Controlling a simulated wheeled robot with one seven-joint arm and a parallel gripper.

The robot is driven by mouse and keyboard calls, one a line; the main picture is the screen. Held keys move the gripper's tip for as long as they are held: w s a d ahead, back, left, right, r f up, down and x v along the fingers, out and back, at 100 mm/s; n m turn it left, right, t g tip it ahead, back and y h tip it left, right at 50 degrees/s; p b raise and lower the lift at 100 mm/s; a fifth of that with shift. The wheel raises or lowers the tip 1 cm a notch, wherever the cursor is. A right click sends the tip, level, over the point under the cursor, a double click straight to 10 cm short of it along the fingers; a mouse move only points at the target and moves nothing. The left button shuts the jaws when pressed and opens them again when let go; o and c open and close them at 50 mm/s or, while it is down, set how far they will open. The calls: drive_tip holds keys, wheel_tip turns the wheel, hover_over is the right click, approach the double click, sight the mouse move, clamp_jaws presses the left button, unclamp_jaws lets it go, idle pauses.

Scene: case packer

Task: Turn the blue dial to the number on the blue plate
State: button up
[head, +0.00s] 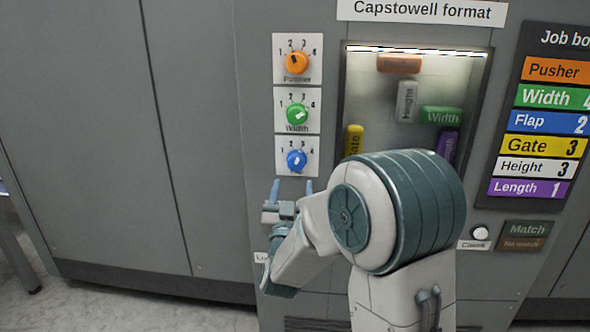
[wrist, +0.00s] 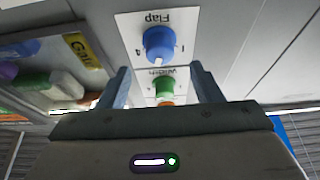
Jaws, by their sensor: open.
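The blue dial (head: 296,160) sits on a white plate labelled 1 to 4, lowest of three dials on the grey panel. In the wrist view the blue dial (wrist: 159,43) appears upside down under the word Flap, its white mark towards the numbered side; I cannot tell its exact number. The blue plate (head: 549,122) on the job board reads Flap 2. My gripper (head: 292,189) is open and empty, its two fingers just below the blue dial in the head view and apart from it. In the wrist view the fingers stand either side of the dials.
Above are the green Width dial (head: 297,114) and orange Pusher dial (head: 298,62). A lit recess (head: 362,88) with coloured blocks lies right of them. A white Check button (head: 480,232) and a sign (head: 524,236) are lower right. The panel left of the dials is bare.

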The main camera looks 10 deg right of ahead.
sight(296, 167)
drive_tip(key=x, duration=0.6)
drive_tip(key=shift+w+d, duration=0.1)
drive_tip(key=shift+w, duration=0.05)
drive_tip(key=shift+c, duration=0.3)
drive_tip(key=c, duration=0.9)
